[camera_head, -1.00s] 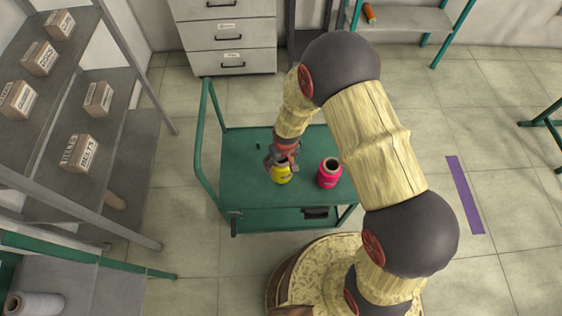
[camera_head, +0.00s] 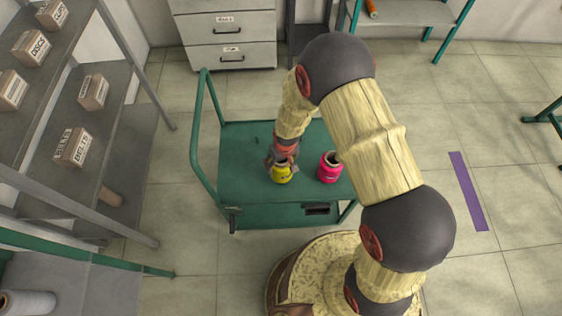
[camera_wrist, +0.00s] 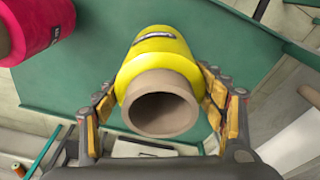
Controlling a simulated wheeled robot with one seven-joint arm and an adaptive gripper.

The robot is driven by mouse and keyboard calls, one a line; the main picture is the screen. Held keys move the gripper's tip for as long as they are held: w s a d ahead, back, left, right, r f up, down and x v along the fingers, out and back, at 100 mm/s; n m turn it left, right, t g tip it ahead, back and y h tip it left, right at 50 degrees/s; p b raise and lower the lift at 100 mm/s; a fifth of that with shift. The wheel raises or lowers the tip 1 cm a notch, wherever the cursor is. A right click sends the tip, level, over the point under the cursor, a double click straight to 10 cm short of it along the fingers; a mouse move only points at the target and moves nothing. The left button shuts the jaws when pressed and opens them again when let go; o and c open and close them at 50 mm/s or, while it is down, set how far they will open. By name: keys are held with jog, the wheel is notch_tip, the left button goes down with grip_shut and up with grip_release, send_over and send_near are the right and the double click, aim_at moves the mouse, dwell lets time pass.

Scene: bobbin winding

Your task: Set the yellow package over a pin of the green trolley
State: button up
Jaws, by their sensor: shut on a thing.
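The yellow package (camera_head: 282,174), a yellow winding on a brown tube, is between the fingers of my gripper (camera_head: 282,161) over the top of the green trolley (camera_head: 245,180). In the wrist view the yellow package (camera_wrist: 160,60) shows the open end of its tube towards the camera, and the fingers of my gripper (camera_wrist: 160,112) are shut on it from both sides. I cannot tell whether its lower end touches the trolley top. A small dark stub, perhaps a pin (camera_head: 258,140), shows at the back left of the trolley top. No pin shows under the package.
A pink package (camera_head: 330,167) stands on the trolley, right of the yellow one; it also shows in the wrist view (camera_wrist: 30,25). The trolley's handle (camera_head: 196,135) rises at its left. Shelves with boxes (camera_head: 75,148) stand left, a drawer cabinet (camera_head: 226,35) behind.

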jog(key=shift+f, duration=0.1)
dwell(0.3)
jog(key=shift+f+b, duration=0.95)
jog(key=shift+f, duration=0.2)
jog(key=o, duration=1.4)
jog(key=shift+o, duration=0.5)
notch_tip(320, 180, up, 12)
jog(key=s, duration=0.1)
jog(key=shift+s+d, duration=0.3)
jog(key=shift+d, duration=0.05)
